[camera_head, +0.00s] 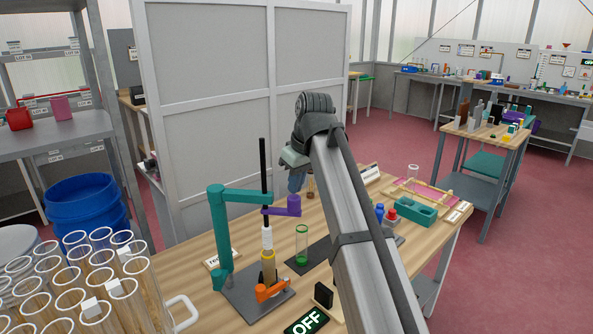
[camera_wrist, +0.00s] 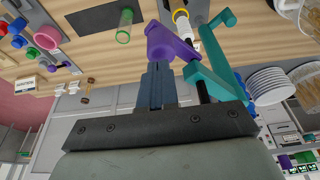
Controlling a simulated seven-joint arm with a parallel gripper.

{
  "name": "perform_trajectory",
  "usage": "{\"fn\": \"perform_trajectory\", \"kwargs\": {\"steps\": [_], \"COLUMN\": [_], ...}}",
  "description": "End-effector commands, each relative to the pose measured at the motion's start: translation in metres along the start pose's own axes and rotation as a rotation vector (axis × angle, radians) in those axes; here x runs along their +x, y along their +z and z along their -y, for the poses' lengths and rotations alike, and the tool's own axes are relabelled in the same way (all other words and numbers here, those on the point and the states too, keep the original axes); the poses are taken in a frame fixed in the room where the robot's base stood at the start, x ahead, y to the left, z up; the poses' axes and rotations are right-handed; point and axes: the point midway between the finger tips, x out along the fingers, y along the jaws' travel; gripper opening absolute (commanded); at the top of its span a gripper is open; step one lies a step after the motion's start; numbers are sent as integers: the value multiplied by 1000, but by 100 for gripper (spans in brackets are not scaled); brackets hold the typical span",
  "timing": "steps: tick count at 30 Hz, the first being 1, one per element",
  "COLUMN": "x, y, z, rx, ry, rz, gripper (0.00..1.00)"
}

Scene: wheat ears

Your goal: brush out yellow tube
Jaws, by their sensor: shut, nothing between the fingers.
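The yellow tube (camera_head: 268,262) stands upright in a stand with a grey base, near an orange clamp (camera_head: 270,289). A brush with a black rod (camera_head: 263,160) and white head (camera_head: 267,238) stands above it; whether its tip is inside the tube is unclear. A teal arm (camera_head: 220,235) and a purple piece (camera_head: 281,206) surround the rod. My gripper (camera_head: 297,184) is shut and empty, just beyond the purple piece's right end. In the wrist view the fingertips (camera_wrist: 155,68) lie close to the purple piece (camera_wrist: 168,42); contact is unclear. The yellow tube's rim (camera_wrist: 180,15) shows behind.
A clear tube with a green bottom (camera_head: 301,246) stands right of the stand. An OFF sign (camera_head: 305,321) and black block (camera_head: 323,294) are at the front. Glass tubes (camera_head: 70,285) crowd the near left. Bottles (camera_head: 391,215) and a teal block (camera_head: 416,210) stand at right.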

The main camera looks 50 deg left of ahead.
Motion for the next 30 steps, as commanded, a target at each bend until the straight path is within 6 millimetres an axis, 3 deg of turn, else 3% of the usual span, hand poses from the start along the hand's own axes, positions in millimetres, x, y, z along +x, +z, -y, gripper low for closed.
{"fn": "perform_trajectory", "kwargs": {"steps": [17, 30], "x": [10, 93], "y": [4, 29], "z": [0, 1], "rx": [0, -1], "ry": [0, -1], "rz": [0, 2], "gripper": [0, 0]}}
